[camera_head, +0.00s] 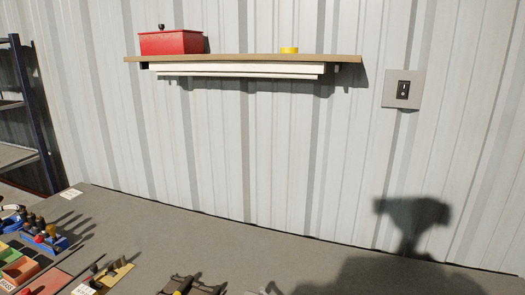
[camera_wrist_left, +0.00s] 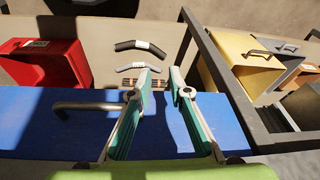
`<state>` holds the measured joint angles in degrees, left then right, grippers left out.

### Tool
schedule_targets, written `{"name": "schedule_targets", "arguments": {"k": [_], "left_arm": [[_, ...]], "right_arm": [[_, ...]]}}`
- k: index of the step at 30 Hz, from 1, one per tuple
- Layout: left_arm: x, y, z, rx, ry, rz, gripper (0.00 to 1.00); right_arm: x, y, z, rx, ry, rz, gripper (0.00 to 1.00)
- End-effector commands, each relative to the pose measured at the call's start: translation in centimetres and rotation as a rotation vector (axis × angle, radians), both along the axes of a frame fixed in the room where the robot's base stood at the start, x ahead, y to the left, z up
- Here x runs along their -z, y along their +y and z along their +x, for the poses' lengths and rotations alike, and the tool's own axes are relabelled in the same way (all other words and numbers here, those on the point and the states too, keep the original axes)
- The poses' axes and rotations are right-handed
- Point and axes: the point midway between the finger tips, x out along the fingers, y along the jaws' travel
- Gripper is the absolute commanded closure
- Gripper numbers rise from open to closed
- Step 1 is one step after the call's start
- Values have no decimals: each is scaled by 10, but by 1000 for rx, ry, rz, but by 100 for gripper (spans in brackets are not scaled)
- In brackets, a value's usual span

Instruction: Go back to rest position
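My left gripper (camera_wrist_left: 162,82) shows in the left wrist view with its two teal-padded fingers apart and nothing between them. Just beyond its tips lie two short bent cable pieces, a dark one (camera_wrist_left: 127,46) and a grey one (camera_wrist_left: 125,68), each with a light band, on a beige surface. The fingers look apart from both pieces, though the exact distance is hard to tell. A blue surface with a metal handle (camera_wrist_left: 88,106) lies below the fingers. I cannot identify either gripper in the head view, and my right gripper is not in view.
In the left wrist view, a red bin (camera_wrist_left: 45,62) is at left and a yellow bin (camera_wrist_left: 238,52) at right, beside a dark frame bar (camera_wrist_left: 222,85). The head view shows a grey bench (camera_head: 190,228), tools along its near edge and a wall shelf (camera_head: 240,58) with a red box (camera_head: 170,43).

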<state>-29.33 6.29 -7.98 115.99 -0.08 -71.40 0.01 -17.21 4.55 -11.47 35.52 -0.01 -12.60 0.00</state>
Motion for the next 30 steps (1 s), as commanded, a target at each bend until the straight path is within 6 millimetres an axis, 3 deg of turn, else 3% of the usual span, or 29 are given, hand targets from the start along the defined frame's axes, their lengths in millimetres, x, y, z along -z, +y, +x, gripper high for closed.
{"name": "schedule_targets", "arguments": {"k": [1, 3, 9, 14, 18, 24, 30], "left_arm": [[28, 0, -4, 2, 17, 2, 82], [62, 0, -10, 4, 31, 3, 82], [155, 4, -40, 12, 68, 6, 82], [219, 10, -79, 19, 99, 10, 82], [266, 17, -122, 25, 126, 13, 82], [305, 27, -177, 32, 154, 18, 82], [317, 33, -202, 36, 164, 20, 82]], "right_arm": [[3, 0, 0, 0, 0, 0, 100], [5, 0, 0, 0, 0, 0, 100], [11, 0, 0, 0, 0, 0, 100], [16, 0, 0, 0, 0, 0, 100], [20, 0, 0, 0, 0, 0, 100], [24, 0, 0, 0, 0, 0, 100], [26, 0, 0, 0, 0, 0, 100]]}}
